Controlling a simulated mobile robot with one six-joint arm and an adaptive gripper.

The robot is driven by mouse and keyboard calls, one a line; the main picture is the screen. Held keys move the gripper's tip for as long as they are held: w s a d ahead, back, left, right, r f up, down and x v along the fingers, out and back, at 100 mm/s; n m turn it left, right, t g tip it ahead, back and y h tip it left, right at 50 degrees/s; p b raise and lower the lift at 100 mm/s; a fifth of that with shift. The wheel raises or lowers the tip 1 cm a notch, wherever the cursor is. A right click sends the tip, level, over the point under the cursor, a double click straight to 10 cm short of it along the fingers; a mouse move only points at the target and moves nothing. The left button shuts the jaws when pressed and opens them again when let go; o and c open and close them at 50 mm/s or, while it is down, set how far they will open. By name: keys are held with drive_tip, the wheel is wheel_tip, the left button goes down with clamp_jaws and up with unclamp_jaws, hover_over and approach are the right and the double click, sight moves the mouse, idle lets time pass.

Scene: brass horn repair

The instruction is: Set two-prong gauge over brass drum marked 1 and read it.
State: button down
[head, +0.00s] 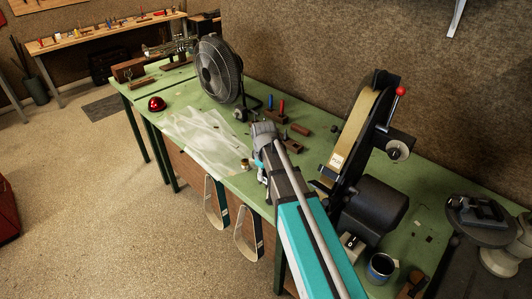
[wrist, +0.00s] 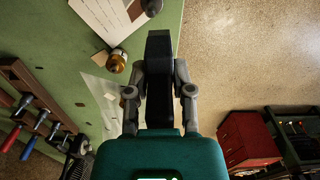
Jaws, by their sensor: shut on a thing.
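My gripper (wrist: 160,84) is shut on a black upright block, which I take to be the gauge (wrist: 158,50). Its two prongs and any dial or readout cannot be made out. A small brass drum (wrist: 116,61) stands on the green bench, left of the held gauge in the wrist view and apart from it. The drum also shows in the head view (head: 245,163), just left of my gripper. No number on the drum is legible. In the head view the held gauge is not clearly visible near my arm.
The green bench (head: 425,225) carries a belt grinder (head: 352,125), a black fan (head: 218,70), a red dome (head: 157,104) and a clear sheet (head: 200,135). A ruled white card (wrist: 98,18) lies near the drum. A tool rack (wrist: 35,115) is left.

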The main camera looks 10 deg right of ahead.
drive_tip(key=shift+d, duration=0.1)
drive_tip(key=w+d+m, duration=0.1)
drive_tip(key=w+d, duration=0.1)
drive_tip(key=w, duration=0.9)
drive_tip(key=shift+r, duration=0.15)
idle(0.3)
drive_tip(key=shift+f+b, duration=1.75)
drive_tip(key=shift+f, duration=0.15)
drive_tip(key=shift+f+b, duration=1.1)
idle(1.3)
drive_tip(key=shift+r, duration=0.2)
idle(0.7)
drive_tip(key=shift+r+p, duration=2.4)
drive_tip(key=shift+p, duration=0.15)
